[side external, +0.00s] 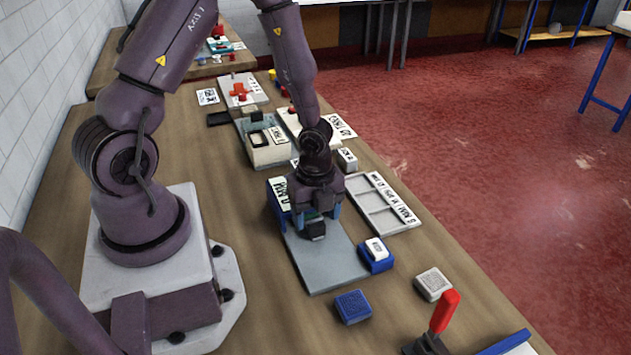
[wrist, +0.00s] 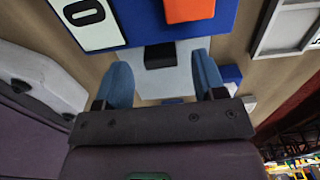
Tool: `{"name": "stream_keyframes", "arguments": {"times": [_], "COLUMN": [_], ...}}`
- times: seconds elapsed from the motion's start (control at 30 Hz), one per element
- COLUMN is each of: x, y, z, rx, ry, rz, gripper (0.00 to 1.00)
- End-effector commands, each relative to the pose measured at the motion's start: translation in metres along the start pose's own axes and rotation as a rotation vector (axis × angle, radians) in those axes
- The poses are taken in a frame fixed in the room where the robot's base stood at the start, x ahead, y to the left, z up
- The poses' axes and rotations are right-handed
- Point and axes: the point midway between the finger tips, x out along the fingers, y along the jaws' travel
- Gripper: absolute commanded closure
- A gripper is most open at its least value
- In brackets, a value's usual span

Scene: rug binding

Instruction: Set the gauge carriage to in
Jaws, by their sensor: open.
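A grey plate (side external: 332,262) lies on the bench in front of my arm, with a blue upright panel (side external: 276,208) and a white label (side external: 281,194) at its far end. A small black block (side external: 315,230) is at my gripper; it may be the gauge carriage, but I cannot be sure. My gripper (side external: 318,214) points down over the plate, its blue fingers apart. In the wrist view, the black block (wrist: 160,56) shows beyond and between the open fingers (wrist: 162,80); contact cannot be told. An orange piece (wrist: 189,9) and a label with a round character (wrist: 87,22) lie beyond it.
A compartmented grey tray (side external: 382,208) lies right of the plate. A blue block with a white top (side external: 376,254), a blue block (side external: 353,306), a pale block (side external: 433,284) and a red-handled lever (side external: 442,315) stand nearer. A cream-sided box (side external: 268,153) stands behind.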

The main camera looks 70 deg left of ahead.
Motion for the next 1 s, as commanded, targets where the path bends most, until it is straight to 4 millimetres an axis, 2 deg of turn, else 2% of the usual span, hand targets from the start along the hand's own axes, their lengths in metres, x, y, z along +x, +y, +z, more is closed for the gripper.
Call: {"name": "stream_keyframes", "arguments": {"times": [0.03, 0.3, 0.5, 0.67, 1.0], "x": [-0.012, -0.066, -0.092, -0.1, -0.1], "y": [-0.001, -0.001, -0.001, 0.0, 0.0], "z": [0.002, 0.002, 0.002, 0.001, 0.001], "rx": [-0.007, -0.005, -0.003, -0.001, -0.014], "ry": [-0.001, -0.005, -0.005, -0.003, -0.002], "rz": [-0.007, -0.006, -0.003, 0.0, 0.0], "gripper": [0.36, 0.36, 0.36, 0.36, 0.36]}}
